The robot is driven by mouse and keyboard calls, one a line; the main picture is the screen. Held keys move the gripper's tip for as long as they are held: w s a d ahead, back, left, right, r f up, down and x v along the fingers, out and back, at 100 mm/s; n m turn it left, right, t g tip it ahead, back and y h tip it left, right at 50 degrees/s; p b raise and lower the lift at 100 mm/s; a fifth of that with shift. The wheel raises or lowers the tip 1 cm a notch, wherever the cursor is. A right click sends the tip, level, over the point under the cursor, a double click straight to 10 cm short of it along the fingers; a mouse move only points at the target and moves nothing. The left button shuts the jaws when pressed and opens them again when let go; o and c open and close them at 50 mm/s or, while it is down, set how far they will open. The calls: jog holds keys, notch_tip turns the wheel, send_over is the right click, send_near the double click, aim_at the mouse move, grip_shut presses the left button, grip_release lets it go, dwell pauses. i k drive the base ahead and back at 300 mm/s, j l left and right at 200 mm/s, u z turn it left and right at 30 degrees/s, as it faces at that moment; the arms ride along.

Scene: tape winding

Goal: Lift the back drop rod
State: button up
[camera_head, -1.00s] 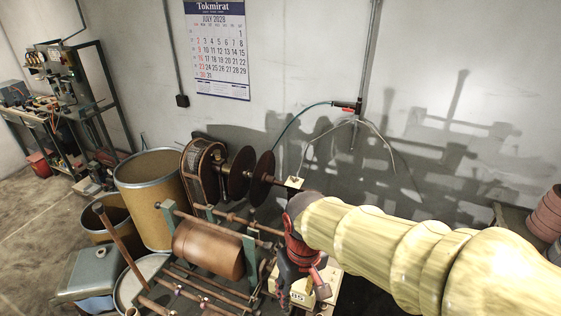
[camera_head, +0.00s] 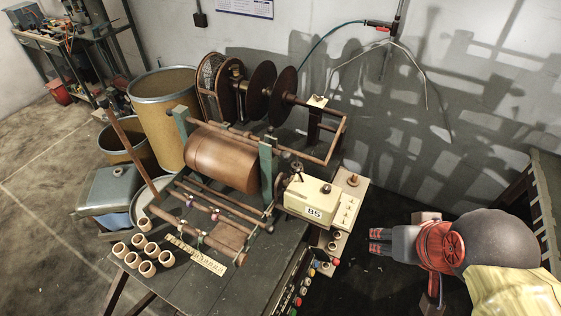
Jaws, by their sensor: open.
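The tape winding machine stands on the table in the middle, with a large copper-brown drum (camera_head: 222,160). Several copper-coloured rods run along it. A long rod (camera_head: 290,148) lies along the drum's back side and joins a bent frame at its right end; I cannot tell for sure whether this is the back drop rod. Other rods (camera_head: 215,208) lie in front of the drum. My gripper (camera_head: 378,241) is at the right, past the white box marked 85, with its fingers pointing left. It is open and empty, clear of every rod.
The white box marked 85 (camera_head: 311,198) stands right of the drum. Two dark discs (camera_head: 262,92) stand behind. A row of buttons (camera_head: 300,290) runs along the table's right edge. Dark floor is free below my gripper.

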aim_at(270, 229)
jog(key=u, duration=1.6)
jog(key=l, duration=0.1)
